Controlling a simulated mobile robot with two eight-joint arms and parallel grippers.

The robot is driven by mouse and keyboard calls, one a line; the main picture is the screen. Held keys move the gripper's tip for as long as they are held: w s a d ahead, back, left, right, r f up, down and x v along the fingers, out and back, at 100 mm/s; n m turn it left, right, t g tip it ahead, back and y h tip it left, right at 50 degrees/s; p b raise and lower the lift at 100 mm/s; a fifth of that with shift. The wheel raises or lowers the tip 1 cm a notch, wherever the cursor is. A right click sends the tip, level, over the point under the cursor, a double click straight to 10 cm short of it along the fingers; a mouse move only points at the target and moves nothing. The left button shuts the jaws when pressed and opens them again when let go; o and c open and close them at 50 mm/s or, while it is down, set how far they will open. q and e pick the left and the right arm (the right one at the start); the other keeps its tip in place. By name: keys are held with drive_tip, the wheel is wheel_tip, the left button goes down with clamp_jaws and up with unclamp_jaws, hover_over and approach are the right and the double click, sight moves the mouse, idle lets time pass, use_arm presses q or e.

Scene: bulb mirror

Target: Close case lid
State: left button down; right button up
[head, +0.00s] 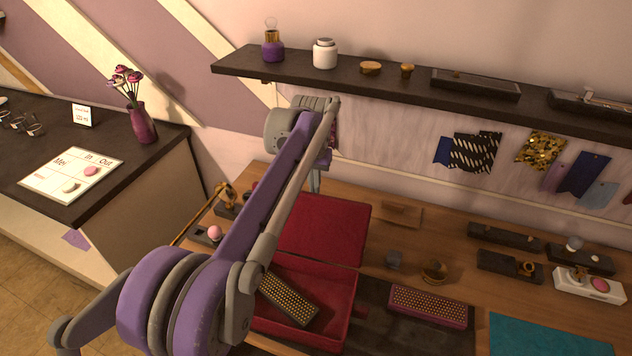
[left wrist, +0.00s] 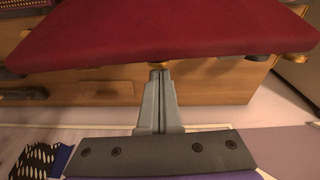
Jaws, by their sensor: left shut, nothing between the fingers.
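The red case stands open on the wooden bench, with its tray (head: 337,330) in front and its lid (head: 330,228) raised behind. A dark block with gold dots (head: 287,297) lies in the tray. My left arm crosses over the case and hides its left part. My left gripper (head: 315,188) is at the lid's far edge, shut and empty, pointing down. In the left wrist view the shut fingertips (left wrist: 158,74) are right by the edge of the red lid (left wrist: 165,30), near a small gold part. I cannot tell whether they touch. My right gripper is not in view.
A dark shelf (head: 400,88) with jars runs along the wall above. A second gold-dotted block (head: 428,306) lies right of the case on a dark mat. Small dark trays (head: 505,237) and a teal mat (head: 545,336) are farther right. A dark counter (head: 165,150) stands left.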

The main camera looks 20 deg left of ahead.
use_arm(q)
drive_tip(key=shift+s+r, duration=0.1)
drive_tip(key=shift+s, duration=0.05)
drive_tip(key=shift+s+d+r+t, duration=0.1)
drive_tip(key=shift+s+r+t, duration=0.2)
drive_tip(key=shift+s+t, duration=0.25)
drive_tip(key=shift+s+d+r+t, duration=0.1)
drive_tip(key=shift+s+r+t, duration=0.2)
drive_tip(key=shift+s, duration=0.4)
drive_tip(key=s+t, duration=0.1)
drive_tip(key=s, duration=0.1)
drive_tip(key=s+r+t, duration=0.1)
drive_tip(key=s, duration=0.1)
drive_tip(key=s+t, duration=0.1)
drive_tip(key=s, duration=0.1)
drive_tip(key=shift+s+d+r+y, duration=0.1)
drive_tip(key=shift+d+r+y, duration=0.1)
drive_tip(key=shift+d+y, duration=0.2)
drive_tip(key=t, duration=0.4)
approach(308, 207)
wheel_tip(308, 207, down, 2)
drive_tip(key=shift+s+d, duration=0.1)
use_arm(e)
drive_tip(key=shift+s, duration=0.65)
